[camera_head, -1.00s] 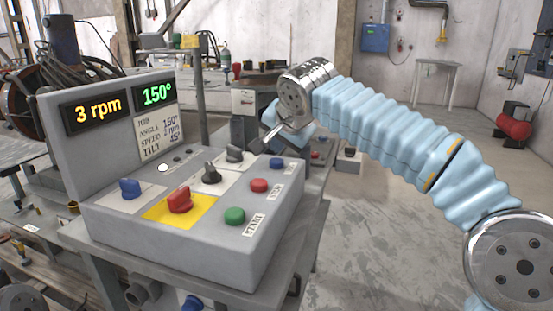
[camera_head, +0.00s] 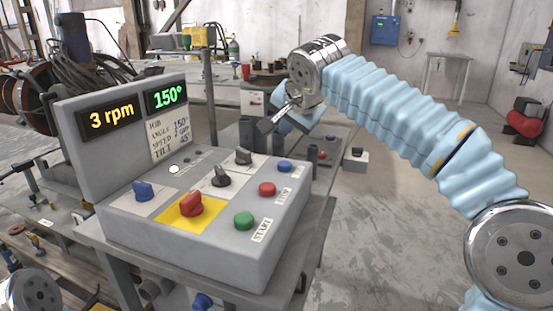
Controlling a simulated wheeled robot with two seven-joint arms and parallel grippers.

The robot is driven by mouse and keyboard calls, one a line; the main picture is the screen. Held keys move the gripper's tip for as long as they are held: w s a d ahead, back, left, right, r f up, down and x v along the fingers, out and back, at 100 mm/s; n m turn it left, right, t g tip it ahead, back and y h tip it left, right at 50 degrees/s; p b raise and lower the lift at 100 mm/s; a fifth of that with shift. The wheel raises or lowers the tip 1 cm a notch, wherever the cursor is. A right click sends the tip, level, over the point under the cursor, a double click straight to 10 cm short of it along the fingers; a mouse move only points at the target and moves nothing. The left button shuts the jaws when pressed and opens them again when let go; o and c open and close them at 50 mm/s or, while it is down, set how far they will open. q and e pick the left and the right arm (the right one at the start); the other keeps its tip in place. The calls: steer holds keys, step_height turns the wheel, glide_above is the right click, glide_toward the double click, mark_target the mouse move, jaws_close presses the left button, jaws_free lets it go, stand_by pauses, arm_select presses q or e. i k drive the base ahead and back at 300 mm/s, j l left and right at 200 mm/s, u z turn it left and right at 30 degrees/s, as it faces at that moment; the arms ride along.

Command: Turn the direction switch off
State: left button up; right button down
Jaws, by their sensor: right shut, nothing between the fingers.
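A grey control box (camera_head: 190,240) stands on a bench. Its sloped top carries a blue knob (camera_head: 143,190), a red knob (camera_head: 191,204) on a yellow plate, a black knob (camera_head: 221,176) and a dark grey knob (camera_head: 243,156) near the back. I cannot read which knob is the direction switch. My right gripper (camera_head: 265,127) is shut and empty. It hangs above and behind the dark grey knob, apart from it. My left gripper is not in view.
Green (camera_head: 244,220), red (camera_head: 267,188) and blue (camera_head: 284,166) buttons line the box's right side. An upright panel shows a "3 rpm" display (camera_head: 112,117) and a "150°" display (camera_head: 166,96). Open floor (camera_head: 400,230) lies to the right.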

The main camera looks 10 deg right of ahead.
mark_target(221, 179)
steer(key=k+l, duration=0.15)
steer(key=k, duration=0.35)
steer(key=k+l, duration=0.15)
steer(key=k, duration=0.35)
